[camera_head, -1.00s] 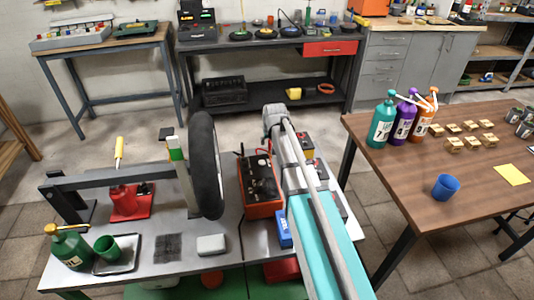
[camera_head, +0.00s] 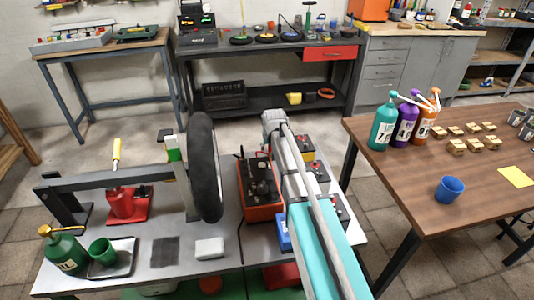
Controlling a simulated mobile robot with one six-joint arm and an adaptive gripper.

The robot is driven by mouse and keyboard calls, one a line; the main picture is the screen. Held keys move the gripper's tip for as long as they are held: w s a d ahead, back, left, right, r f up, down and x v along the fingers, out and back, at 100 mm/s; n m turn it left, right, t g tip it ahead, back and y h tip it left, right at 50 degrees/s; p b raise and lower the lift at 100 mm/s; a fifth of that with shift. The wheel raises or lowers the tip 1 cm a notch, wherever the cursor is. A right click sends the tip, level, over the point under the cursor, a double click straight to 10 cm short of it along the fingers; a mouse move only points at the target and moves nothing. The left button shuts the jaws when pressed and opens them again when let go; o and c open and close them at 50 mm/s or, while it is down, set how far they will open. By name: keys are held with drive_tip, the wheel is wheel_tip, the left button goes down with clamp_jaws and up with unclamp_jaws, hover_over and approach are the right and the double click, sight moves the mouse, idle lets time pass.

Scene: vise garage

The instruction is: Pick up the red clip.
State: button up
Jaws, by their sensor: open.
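An orange-red box with a black top (camera_head: 262,190), like a charger or booster, stands on the grey workbench (camera_head: 222,238) just left of my arm. A dark cable rises at its back left corner. I cannot clearly make out the red clip; small red bits at the box's back edge beside my arm are too small to tell. My arm reaches from the bottom right up past the box. Its far joint covers the area behind the box. My gripper is not visible, and its jaws are hidden or out of the picture.
Several batteries (camera_head: 316,172) stand right of my arm. An upright tyre (camera_head: 204,168) stands left of the box. A red jack (camera_head: 126,203), a green oil can (camera_head: 66,252) and a white block (camera_head: 209,248) are farther left. A wooden table (camera_head: 400,185) stands at right, across a floor gap.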

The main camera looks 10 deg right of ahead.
clamp_jaws()
drive_tip(key=shift+r, duration=0.15)
idle(0.4)
wheel_tip(320, 180, up, 3)
drive_tip(key=p, duration=0.3)
drive_tip(key=s+d+r+p, duration=0.9)
drive_tip(key=s+p, duration=0.1)
drive_tip(key=shift+d+r, duration=0.35)
drive_tip(key=shift+d, duration=0.05)
idle(0.4)
drive_tip(key=shift+w, duration=0.1)
